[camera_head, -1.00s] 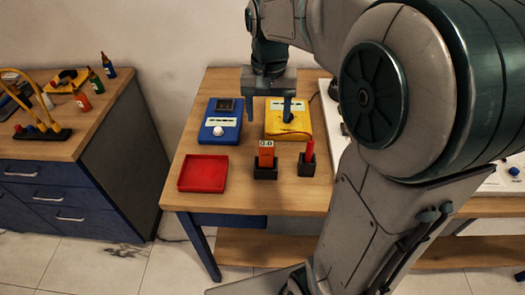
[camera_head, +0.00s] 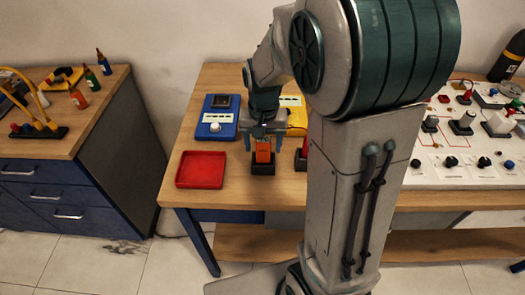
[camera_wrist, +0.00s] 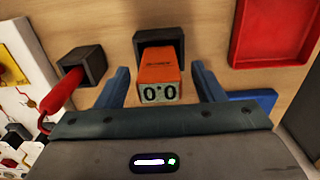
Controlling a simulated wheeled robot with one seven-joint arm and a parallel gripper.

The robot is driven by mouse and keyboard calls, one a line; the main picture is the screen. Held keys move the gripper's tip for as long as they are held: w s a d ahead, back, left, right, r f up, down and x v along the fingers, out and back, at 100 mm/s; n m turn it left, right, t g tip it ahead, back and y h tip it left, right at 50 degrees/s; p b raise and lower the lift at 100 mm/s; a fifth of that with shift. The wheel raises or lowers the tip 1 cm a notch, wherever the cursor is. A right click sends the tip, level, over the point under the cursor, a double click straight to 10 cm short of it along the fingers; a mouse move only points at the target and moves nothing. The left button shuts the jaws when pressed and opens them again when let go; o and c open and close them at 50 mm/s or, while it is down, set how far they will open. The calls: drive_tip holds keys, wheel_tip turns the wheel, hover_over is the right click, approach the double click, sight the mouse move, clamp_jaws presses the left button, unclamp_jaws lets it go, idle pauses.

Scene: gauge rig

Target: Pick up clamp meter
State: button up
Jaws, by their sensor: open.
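The clamp meter is an orange block-shaped device (camera_wrist: 160,75) with a small display reading 0:0 in the wrist view. It stands upright in a black square holder (camera_wrist: 147,39). In the head view its orange body (camera_head: 263,152) shows beneath my gripper, above the black holder (camera_head: 263,169). My gripper (camera_wrist: 161,85) is open, with one finger on each side of the meter. A gap shows between each finger and the meter in the wrist view. The top of the meter is hidden by my gripper in the head view.
A red probe (camera_wrist: 60,100) stands in a second black holder (camera_wrist: 86,65) close beside. A red tray (camera_head: 202,170) lies to the left. A blue meter box (camera_head: 217,117) and a yellow box (camera_head: 296,113) stand behind. A panel with knobs (camera_head: 466,139) is at the right.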

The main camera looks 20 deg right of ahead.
drive_tip(key=shift+c, duration=0.3)
drive_tip(key=c, duration=1.1)
